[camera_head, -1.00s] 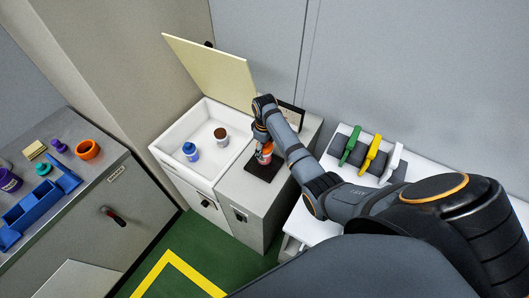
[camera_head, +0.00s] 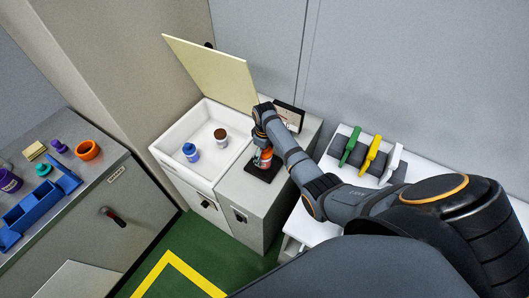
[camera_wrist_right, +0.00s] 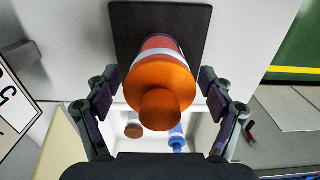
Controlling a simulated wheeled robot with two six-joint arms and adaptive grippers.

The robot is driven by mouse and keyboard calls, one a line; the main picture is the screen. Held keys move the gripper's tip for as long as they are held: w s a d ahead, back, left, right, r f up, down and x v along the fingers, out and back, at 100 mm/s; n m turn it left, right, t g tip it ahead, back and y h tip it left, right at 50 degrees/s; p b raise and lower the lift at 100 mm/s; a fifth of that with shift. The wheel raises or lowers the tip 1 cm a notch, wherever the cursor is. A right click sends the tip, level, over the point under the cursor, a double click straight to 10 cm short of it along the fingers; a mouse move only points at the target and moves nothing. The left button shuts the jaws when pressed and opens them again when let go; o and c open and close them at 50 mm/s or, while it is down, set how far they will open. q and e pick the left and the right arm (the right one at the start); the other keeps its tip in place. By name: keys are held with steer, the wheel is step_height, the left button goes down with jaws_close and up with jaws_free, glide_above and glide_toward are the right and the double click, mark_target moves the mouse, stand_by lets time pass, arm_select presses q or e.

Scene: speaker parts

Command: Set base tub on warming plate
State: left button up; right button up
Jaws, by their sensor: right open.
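The base tub, with an orange knobbed top and a red and white body, stands on the black warming plate (camera_head: 262,176). The tub (camera_head: 263,160) also shows in the right wrist view (camera_wrist_right: 158,85), seen from above over the plate (camera_wrist_right: 125,25). My right gripper (camera_wrist_right: 158,92) is open, with one finger on each side of the tub and visible gaps between. In the head view the gripper (camera_head: 262,146) is just above and behind the tub, partly hiding it. My left gripper is not in view.
A white basin (camera_head: 172,147) with a raised cream lid (camera_head: 215,68) holds a blue jar (camera_head: 191,152) and a brown-topped jar (camera_head: 220,138). Green, yellow and white-handled tools stand on the right table (camera_head: 350,185). A grey bench (camera_head: 95,190) with blue bins is at left.

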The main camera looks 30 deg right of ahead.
step_height(320, 180, up, 12)
steer(key=shift+r+b, duration=0.1)
steer(key=shift+b, duration=0.65)
